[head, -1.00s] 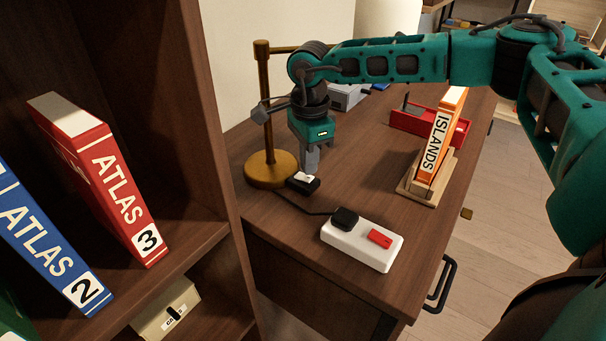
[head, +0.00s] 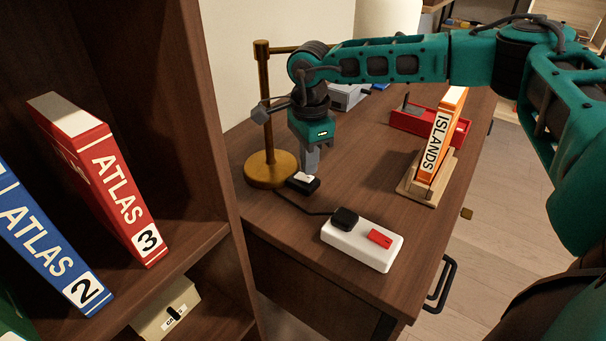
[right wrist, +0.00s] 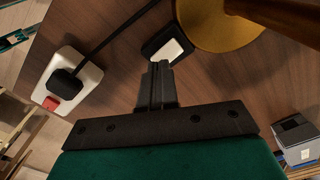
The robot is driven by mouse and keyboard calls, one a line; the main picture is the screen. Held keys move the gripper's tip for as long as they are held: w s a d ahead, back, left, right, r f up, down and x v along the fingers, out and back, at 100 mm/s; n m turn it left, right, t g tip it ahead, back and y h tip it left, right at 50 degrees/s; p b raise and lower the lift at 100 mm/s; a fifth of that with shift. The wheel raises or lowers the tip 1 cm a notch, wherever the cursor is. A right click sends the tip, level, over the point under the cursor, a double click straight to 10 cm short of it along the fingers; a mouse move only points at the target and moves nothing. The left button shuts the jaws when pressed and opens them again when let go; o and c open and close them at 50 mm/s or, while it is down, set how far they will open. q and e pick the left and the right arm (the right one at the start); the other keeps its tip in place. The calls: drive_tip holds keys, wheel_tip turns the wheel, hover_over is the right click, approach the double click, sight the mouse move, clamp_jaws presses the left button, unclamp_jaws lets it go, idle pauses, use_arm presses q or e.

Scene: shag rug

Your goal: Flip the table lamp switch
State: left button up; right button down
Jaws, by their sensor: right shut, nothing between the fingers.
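The table lamp has a brass base (head: 270,170) and post at the left of the desk, and its base also shows in the right wrist view (right wrist: 215,22). The black inline switch with a white rocker (head: 303,181) lies on the desk beside the base. It also shows in the right wrist view (right wrist: 168,47). My right gripper (head: 310,168) points down with its fingers shut and empty. Its tips are close by the switch; in the right wrist view the fingertips (right wrist: 159,66) end just short of it. I cannot tell if they touch. My left gripper is not in view.
A white power strip (head: 350,245) with a black plug and red button sits near the desk's front. An orange Islands book (head: 438,140) stands in a wooden holder, with a red tray (head: 408,120) behind. A bookshelf (head: 195,110) with Atlas books borders the left.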

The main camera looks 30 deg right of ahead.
sight(309, 178)
drive_tip(key=shift+f+b, duration=0.6)
drive_tip(key=shift+f, duration=0.45)
idle(0.4)
wheel_tip(309, 178, up, 7)
drive_tip(key=p, duration=0.6)
idle(0.4)
idle(0.4)
